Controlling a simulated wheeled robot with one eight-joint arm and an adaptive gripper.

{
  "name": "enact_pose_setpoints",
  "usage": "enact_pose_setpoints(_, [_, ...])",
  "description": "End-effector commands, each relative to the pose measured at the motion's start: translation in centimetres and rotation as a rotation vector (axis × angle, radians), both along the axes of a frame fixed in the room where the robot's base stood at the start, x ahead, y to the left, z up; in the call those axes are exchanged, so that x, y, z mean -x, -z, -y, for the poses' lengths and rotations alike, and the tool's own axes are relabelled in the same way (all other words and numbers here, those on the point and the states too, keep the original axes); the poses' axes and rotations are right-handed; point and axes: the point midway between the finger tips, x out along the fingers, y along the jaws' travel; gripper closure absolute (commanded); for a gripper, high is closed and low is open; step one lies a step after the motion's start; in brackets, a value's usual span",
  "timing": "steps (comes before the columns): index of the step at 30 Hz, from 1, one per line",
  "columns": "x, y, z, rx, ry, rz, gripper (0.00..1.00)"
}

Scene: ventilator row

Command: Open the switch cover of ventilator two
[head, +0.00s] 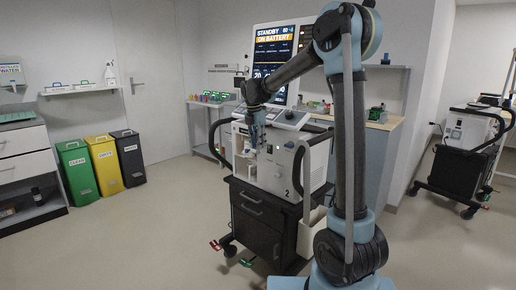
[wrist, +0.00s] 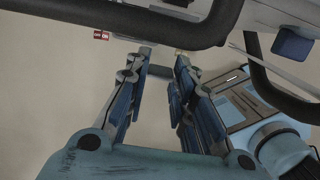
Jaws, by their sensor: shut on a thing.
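Ventilator two (head: 283,165) is a pale unit marked "2" on a black cart in the middle of the head view. My gripper (head: 254,140) is at its front, left of the middle. In the wrist view my gripper (wrist: 161,62) has its two dark blue fingers closed with a narrow gap, on a small grey piece at the tips. It seems to be the switch cover, but its shape is mostly hidden. How far the cover is tilted cannot be told.
A dark curved handle bar (wrist: 130,20) crosses the top of the wrist view. The screen (head: 272,62) stands above the ventilator. Another ventilator cart (head: 455,170) stands at the right. Bins (head: 103,160) stand at the left wall. The floor between is clear.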

Motion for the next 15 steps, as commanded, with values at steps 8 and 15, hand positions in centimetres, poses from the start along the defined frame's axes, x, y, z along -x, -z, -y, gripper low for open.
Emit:
enact_pose_setpoints(8, [-0.33,-0.57,0.32,-0.063,0.002,-0.076,1.00])
enact_pose_setpoints(15, [-0.34,-0.70,0.39,-0.078,0.001,-0.096,1.00])
